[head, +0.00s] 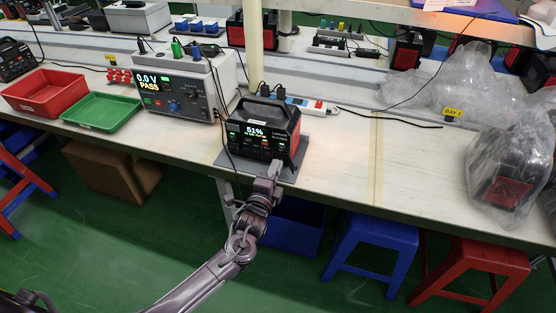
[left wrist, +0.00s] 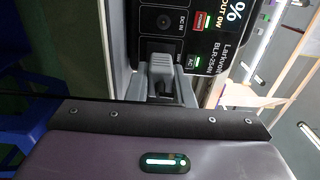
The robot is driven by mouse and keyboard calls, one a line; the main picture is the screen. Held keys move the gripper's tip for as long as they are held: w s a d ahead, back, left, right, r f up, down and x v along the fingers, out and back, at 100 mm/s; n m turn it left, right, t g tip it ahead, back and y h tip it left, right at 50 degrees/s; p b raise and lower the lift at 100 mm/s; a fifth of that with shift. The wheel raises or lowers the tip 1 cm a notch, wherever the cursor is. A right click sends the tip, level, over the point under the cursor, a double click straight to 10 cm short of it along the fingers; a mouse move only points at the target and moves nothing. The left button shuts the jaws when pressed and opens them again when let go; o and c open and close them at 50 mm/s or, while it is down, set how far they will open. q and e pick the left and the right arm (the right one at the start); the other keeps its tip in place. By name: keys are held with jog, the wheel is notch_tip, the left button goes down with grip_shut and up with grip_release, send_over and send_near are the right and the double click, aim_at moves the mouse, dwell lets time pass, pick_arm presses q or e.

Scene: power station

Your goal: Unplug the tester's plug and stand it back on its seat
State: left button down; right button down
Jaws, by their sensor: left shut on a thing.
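The tester (head: 188,78) stands on the bench at left, showing 0.0 V and PASS. The black power station (head: 262,118) sits right of it, its screen reading 51%. My left gripper (head: 274,170) is at the lower front of the power station. In the left wrist view my left gripper's grey fingers (left wrist: 162,74) are shut at the panel beside the lit AC label. They close on the tester's plug, which is mostly hidden between them; I cannot tell how deep it sits in the socket. The plug's seat cannot be made out. My right gripper is not in view.
The power station stands on a grey mat (head: 228,160). A green tray (head: 101,112) and a red tray (head: 45,92) lie left of the tester. Dark cables hang between tester and power station. A bagged unit (head: 508,170) stands at right; the bench between is mostly clear.

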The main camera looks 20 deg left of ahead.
pick_arm(q)
jog(key=shift+s+p, duration=0.65)
jog(key=shift+s, duration=0.4)
jog(key=shift+s, duration=0.1)
